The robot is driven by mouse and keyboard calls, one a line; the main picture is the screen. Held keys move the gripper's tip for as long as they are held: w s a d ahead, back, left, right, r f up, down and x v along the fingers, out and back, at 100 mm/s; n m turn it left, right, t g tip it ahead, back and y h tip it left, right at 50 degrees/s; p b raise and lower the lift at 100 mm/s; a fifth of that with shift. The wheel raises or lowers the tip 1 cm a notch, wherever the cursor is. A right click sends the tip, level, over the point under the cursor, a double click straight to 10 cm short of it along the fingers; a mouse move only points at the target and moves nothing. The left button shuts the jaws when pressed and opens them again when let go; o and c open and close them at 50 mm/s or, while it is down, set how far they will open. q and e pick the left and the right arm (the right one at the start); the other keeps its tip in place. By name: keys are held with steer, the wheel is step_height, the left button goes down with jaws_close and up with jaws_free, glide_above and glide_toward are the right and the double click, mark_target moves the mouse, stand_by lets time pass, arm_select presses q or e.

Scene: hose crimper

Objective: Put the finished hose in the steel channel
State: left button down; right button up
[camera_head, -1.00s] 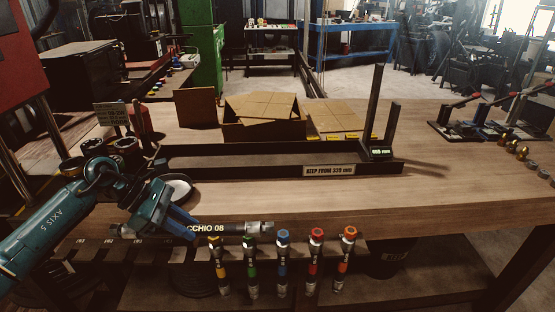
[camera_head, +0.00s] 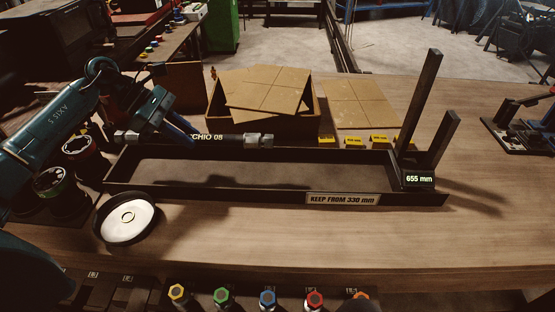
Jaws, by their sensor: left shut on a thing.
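The finished hose (camera_head: 232,140) is a short black hose marked "CCHIO 08" with a metal fitting at each end. My left gripper (camera_head: 190,136) is shut on it left of its middle and holds it level. In the picture it overlaps the back wall of the steel channel, toward the channel's left end, and a shadow lies on the channel floor. The steel channel (camera_head: 240,194) is a long, low, dark tray with an empty floor and a "KEEP FROM 330 mm" label. My right gripper is not in view.
Two dark uprights (camera_head: 421,100) and a display (camera_head: 419,179) reading 655 mm stand at the channel's right end. A cardboard box (camera_head: 262,125) is behind it. A round white-topped dish (camera_head: 128,218) sits at front left. Capped markers (camera_head: 267,298) line the front edge.

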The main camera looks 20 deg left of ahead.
arm_select(q)
steer(key=shift+w+r, duration=0.1)
steer(key=shift+w, duration=0.05)
steer(key=shift+f+b, duration=0.3)
steer(key=shift+f, duration=0.15)
steer(key=f+b, duration=0.1)
steer(key=f, duration=0.3)
steer(key=shift+s+b, duration=0.2)
steer(key=shift+b, duration=0.2)
steer(key=shift+f, duration=0.6)
step_height(320, 180, down, 4)
steer(key=shift+r+b, duration=0.1)
steer(key=shift+b, duration=0.9)
steer(key=shift+w, duration=0.1)
steer(key=c, duration=1.3)
jaws_free()
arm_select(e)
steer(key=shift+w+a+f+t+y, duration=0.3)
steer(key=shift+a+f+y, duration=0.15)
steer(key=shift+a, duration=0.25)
arm_select(q)
steer(key=shift+o, duration=0.2)
